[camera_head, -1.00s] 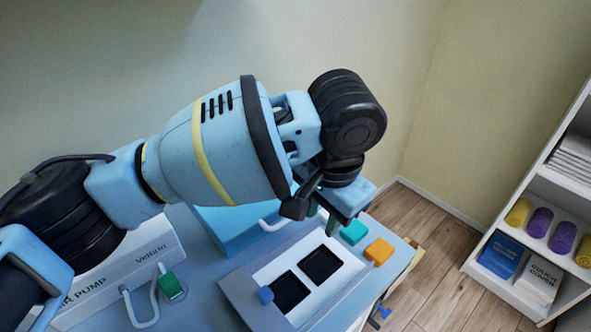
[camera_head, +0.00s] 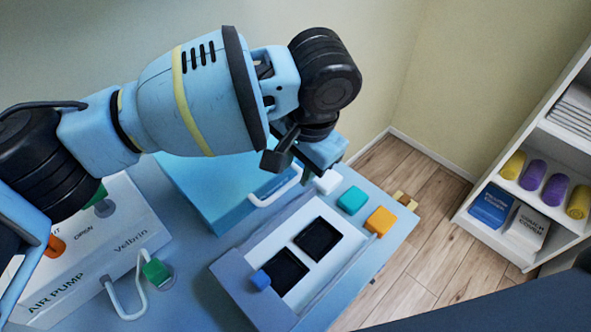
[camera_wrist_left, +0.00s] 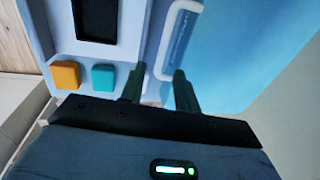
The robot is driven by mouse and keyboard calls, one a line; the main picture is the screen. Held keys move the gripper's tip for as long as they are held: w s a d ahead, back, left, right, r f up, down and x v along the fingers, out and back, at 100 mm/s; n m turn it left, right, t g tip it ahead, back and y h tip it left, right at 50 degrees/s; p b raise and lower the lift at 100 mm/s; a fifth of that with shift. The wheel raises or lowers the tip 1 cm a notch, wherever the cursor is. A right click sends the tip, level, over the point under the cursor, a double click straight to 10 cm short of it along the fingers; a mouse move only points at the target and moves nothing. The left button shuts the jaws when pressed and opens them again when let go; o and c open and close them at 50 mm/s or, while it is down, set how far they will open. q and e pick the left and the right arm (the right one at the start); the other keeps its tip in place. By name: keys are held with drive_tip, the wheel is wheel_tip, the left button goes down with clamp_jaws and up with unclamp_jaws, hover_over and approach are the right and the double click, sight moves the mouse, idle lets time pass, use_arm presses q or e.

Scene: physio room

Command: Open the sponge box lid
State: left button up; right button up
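A blue box (camera_head: 205,190) with a white loop handle (camera_head: 277,190) sits on the bench behind the tray panel; I take it for the sponge box, and it looks closed. The handle also shows in the left wrist view (camera_wrist_left: 170,38), with the blue surface (camera_wrist_left: 235,50) beside it. My left gripper (camera_head: 325,165) is near the handle's right end, its fingertips mostly hidden in the head view. In the left wrist view its two fingers (camera_wrist_left: 157,90) are apart, with the handle's near end appearing between them; contact cannot be told. My right gripper is not in view.
A grey-white panel (camera_head: 262,250) with two dark wells and a small blue block (camera_head: 260,279) lies in front. White (camera_head: 328,181), teal (camera_head: 352,200) and orange (camera_head: 380,221) blocks line the bench's right end. An air pump (camera_head: 95,255) stands left; a shelf (camera_head: 515,205) stands right.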

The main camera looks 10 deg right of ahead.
use_arm(q)
drive_tip(key=shift+w+a+f, duration=0.1)
drive_tip(key=shift+w+f, duration=0.1)
drive_tip(key=shift+f, duration=1)
clamp_jaws()
